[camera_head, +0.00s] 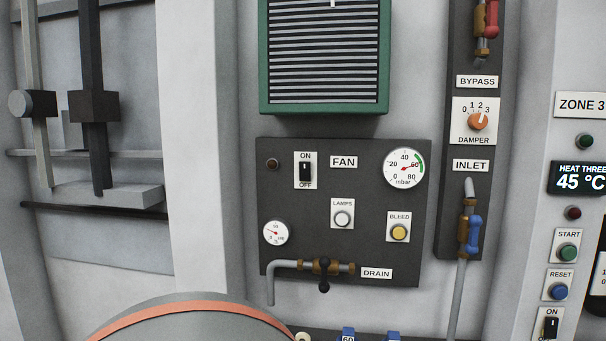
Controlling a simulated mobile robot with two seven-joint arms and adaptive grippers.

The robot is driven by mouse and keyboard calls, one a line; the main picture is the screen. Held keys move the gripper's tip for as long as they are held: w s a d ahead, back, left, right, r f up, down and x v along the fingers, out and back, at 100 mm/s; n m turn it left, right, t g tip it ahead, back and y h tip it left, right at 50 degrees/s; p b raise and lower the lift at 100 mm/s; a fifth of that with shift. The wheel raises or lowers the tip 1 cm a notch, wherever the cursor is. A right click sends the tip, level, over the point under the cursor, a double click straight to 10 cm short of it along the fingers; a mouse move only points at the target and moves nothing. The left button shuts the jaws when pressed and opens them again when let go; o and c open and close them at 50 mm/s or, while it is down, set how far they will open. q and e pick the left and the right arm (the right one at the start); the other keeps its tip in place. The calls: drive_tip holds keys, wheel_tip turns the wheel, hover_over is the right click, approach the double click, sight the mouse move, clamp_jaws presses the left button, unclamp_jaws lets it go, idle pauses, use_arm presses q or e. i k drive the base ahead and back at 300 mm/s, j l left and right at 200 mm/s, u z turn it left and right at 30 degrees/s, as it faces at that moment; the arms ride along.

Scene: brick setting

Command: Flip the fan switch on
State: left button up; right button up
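Which way the rocker is tipped is too small to tell surely. A small round brown lamp (272,164) left of the switch looks unlit. Neither of my grippers is in the head view, and nothing covers the switch.
The panel also holds a pressure gauge (404,168), LAMPS button (342,218), yellow BLEED button (399,232) and a drain pipe valve (324,268). Right of it are the orange damper knob (478,121) and blue inlet valve (473,235). A rounded grey, orange-banded shape (190,323) fills the bottom left.

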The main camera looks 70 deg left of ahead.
sight(304, 167)
drive_tip(key=u, duration=2.2)
drive_tip(key=k+j+u, duration=0.25)
drive_tip(key=j+u, duration=0.25)
drive_tip(key=k+l, duration=0.05)
drive_tip(key=l, duration=0.05)
